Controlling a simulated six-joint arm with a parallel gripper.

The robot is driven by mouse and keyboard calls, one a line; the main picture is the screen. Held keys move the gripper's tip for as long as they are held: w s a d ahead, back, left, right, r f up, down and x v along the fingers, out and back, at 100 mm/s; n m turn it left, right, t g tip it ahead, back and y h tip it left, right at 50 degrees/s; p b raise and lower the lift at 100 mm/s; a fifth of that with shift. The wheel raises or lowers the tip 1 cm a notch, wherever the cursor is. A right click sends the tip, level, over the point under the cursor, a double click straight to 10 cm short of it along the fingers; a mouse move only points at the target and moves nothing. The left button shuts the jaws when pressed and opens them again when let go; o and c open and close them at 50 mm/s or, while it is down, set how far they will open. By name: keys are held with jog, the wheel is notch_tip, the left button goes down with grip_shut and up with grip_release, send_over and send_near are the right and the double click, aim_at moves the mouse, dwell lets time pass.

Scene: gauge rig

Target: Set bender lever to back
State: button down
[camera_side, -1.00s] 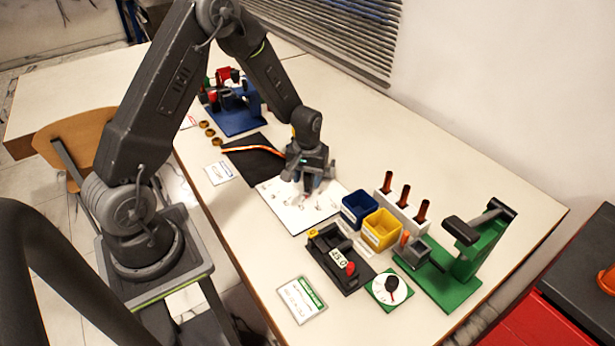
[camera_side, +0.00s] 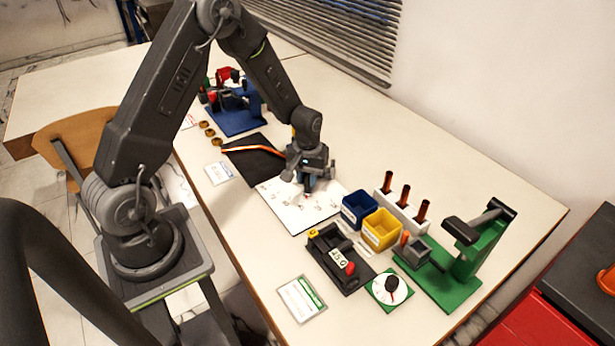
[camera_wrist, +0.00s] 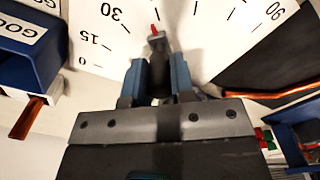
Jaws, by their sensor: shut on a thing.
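A white board (camera_side: 305,216) printed with an angle scale lies mid-bench, and it also shows in the wrist view (camera_wrist: 215,40). A dark upright piece (camera_wrist: 160,82) with a red pointer tip (camera_wrist: 154,31) stands on it; I take this for the bender lever. The red tip points to the scale between 30 and the higher marks. My gripper (camera_side: 308,190) is low over the board, its blue-grey fingers (camera_wrist: 160,78) shut on the dark piece from both sides. The fingers hide much of the piece, and its base cannot be made out.
Blue (camera_side: 359,209) and yellow (camera_side: 381,230) bins stand right of the board, with copper tubes (camera_side: 404,194) behind. A black mat (camera_side: 262,166) carries an orange rod (camera_side: 252,150). A blue fixture (camera_side: 235,118) stands at the back left, a green press (camera_side: 465,260) at right.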

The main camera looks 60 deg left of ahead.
jog(key=shift+w+d+n, duration=0.45)
jog(key=shift+w+n, duration=0.05)
jog(key=shift+n, duration=0.2)
jog(key=w+n, duration=0.1)
jog(key=w+d+n, duration=0.1)
jog(key=w+n, duration=0.1)
jog(key=shift+d, duration=0.25)
jog(key=w+n, duration=0.2)
jog(key=shift+w+d+n, duration=0.2)
jog(key=shift+d+n, duration=0.05)
jog(key=shift+n, duration=0.05)
jog(key=shift+w+n, duration=0.7)
jog(key=shift+n, duration=0.1)
jog(key=shift+w, duration=0.1)
jog(key=c, duration=1)
grip_release()
jog(key=shift+o, duration=0.2)
